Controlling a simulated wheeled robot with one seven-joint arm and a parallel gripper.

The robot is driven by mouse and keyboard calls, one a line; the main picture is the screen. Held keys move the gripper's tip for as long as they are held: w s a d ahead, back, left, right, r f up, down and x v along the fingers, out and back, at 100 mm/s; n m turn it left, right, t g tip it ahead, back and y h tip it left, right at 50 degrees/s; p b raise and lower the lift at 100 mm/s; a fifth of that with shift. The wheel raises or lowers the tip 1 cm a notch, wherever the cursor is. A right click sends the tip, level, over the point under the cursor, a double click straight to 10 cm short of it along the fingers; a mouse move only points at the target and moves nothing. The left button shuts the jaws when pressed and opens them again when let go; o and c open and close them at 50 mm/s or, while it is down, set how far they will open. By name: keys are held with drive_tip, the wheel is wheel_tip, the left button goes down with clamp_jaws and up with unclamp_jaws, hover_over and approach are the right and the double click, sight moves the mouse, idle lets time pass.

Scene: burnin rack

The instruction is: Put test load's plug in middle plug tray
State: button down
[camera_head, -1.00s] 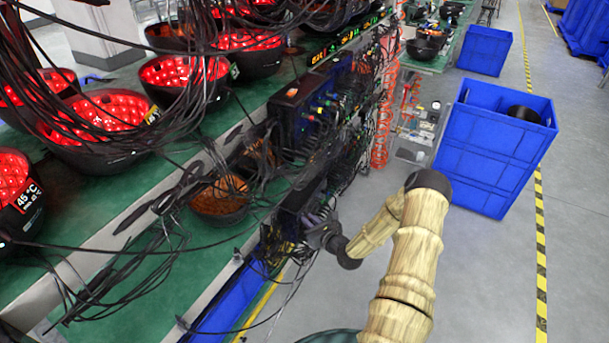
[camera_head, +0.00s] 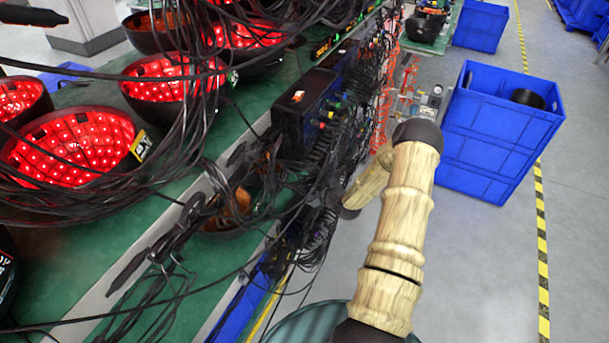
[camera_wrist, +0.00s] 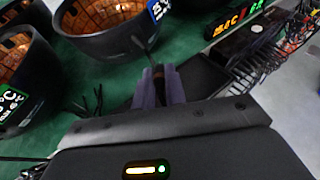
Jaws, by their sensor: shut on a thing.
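My gripper (camera_wrist: 159,76) shows in the wrist view as two purple-grey fingers shut on a small dark, reddish-brown thing, most likely the test load's plug (camera_wrist: 158,84). The fingers hide most of it. The gripper points over the green bench, below a dark bowl with an orange inside. A dark flat surface (camera_wrist: 206,74) lies just right of the fingers; I cannot tell whether it is a plug tray. In the head view my gripper cannot be made out, and the middle plug tray cannot be picked out among the cables.
Red-lit black bowls (camera_head: 72,142) stand on the green bench (camera_head: 130,290). Loose black cables hang thickly over its edge. A black box (camera_head: 303,105) with coloured connectors stands near my arm.

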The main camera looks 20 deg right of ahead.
drive_tip(key=shift+w, duration=0.2)
drive_tip(key=shift+s, duration=0.25)
drive_tip(key=shift+w+f+b, duration=0.2)
drive_tip(key=shift+f+b, duration=0.65)
drive_tip(key=shift+f, duration=0.15)
drive_tip(key=shift+s+d+f+b, duration=0.15)
drive_tip(key=shift+s+f+b, duration=0.05)
drive_tip(key=shift+f+b, duration=0.7)
drive_tip(key=shift+w+f+b, duration=0.15)
drive_tip(key=shift+f+b, duration=0.2)
drive_tip(key=shift+f, duration=0.45)
drive_tip(key=shift+a, duration=0.25)
drive_tip(key=shift+r, duration=0.1)
